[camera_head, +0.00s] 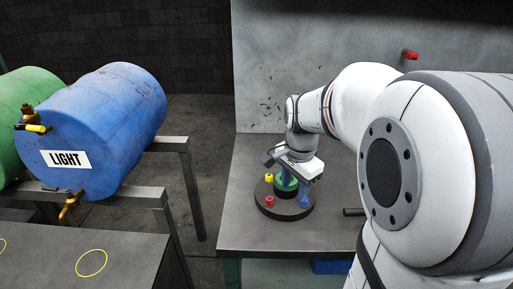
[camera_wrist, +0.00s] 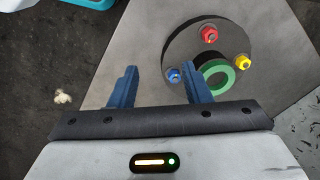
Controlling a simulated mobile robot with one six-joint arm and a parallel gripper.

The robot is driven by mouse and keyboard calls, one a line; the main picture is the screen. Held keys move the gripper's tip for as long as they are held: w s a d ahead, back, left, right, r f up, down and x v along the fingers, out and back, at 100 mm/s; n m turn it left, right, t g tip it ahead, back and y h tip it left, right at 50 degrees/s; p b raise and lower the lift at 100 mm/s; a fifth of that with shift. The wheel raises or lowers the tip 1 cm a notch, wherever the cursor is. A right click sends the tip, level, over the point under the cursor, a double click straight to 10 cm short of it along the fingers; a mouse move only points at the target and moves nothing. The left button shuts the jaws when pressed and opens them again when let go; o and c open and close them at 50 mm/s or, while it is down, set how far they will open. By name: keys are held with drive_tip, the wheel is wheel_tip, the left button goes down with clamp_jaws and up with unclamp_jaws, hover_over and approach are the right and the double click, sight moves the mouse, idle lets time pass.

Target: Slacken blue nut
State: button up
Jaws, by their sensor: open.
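The blue nut (camera_wrist: 174,75) sits near the rim of a round dark flange (camera_wrist: 188,40) in the wrist view. In that picture it lies between the two blue fingers of my open gripper (camera_wrist: 161,72), closer to the right finger. I cannot tell whether the fingers are at its height; no contact shows. In the head view my gripper (camera_head: 291,188) points down over the flange (camera_head: 285,213), and I cannot make out the blue nut there.
The flange also carries a red nut (camera_wrist: 209,36), a yellow nut (camera_wrist: 242,62) and a green-rimmed central pipe (camera_wrist: 217,77). It stands on a grey table (camera_head: 240,232). A blue drum (camera_head: 105,120) lies on a rack at left. A dark rod (camera_head: 353,212) lies right of the flange.

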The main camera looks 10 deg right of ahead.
drive_tip(key=w+d+f+m, duration=0.1)
drive_tip(key=w+d+m, duration=0.1)
drive_tip(key=w+d+f+m, duration=0.1)
drive_tip(key=w+d+m, duration=0.1)
drive_tip(key=m, duration=0.1)
drive_tip(key=w+d+f+m+g, duration=0.1)
drive_tip(key=w+d+f+m, duration=0.1)
drive_tip(key=w+m, duration=0.1)
drive_tip(key=shift+d+b, duration=0.3)
drive_tip(key=shift+f+m, duration=0.3)
drive_tip(key=shift+f, duration=0.1)
wheel_tip(320, 180, down, 7)
clamp_jaws()
